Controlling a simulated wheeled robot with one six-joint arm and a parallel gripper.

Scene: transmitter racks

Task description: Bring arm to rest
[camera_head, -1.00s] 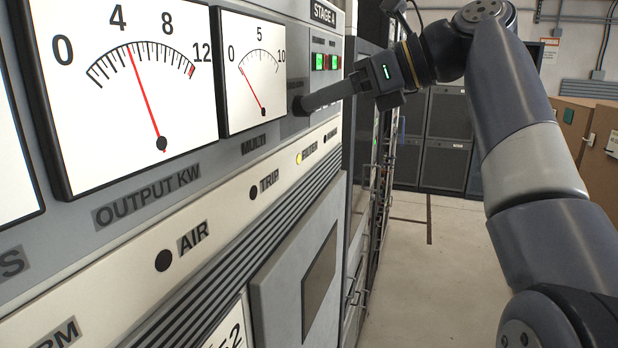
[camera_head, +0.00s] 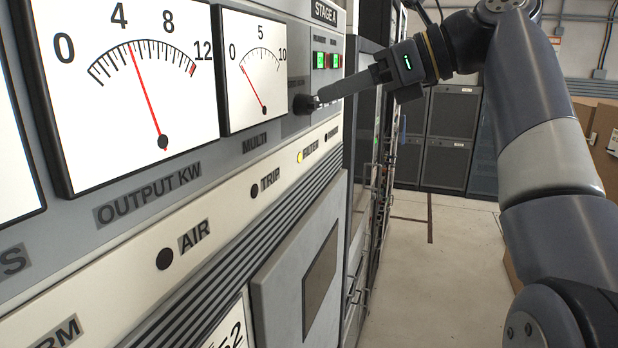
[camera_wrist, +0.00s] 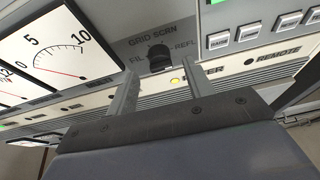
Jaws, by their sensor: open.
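My arm reaches in from the right of the head view and bends toward the rack panel on the left. My gripper (camera_head: 322,98) is open and empty, with its fingertips just right of a black knob (camera_head: 301,104) on the panel. In the wrist view the two fingers (camera_wrist: 158,90) stand apart. The same knob (camera_wrist: 160,57), with GRID SCRN, FIL and REFL lettering around it, shows beyond them and apart from them. Nothing is between the fingers.
The rack panel (camera_head: 120,240) fills the left, with an OUTPUT KW meter (camera_head: 130,90) and a MULTI meter (camera_head: 253,70). Lit green and red buttons (camera_head: 326,61) sit above the knob. Dark cabinets (camera_head: 450,130) stand at the back. The floor aisle (camera_head: 430,270) is clear.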

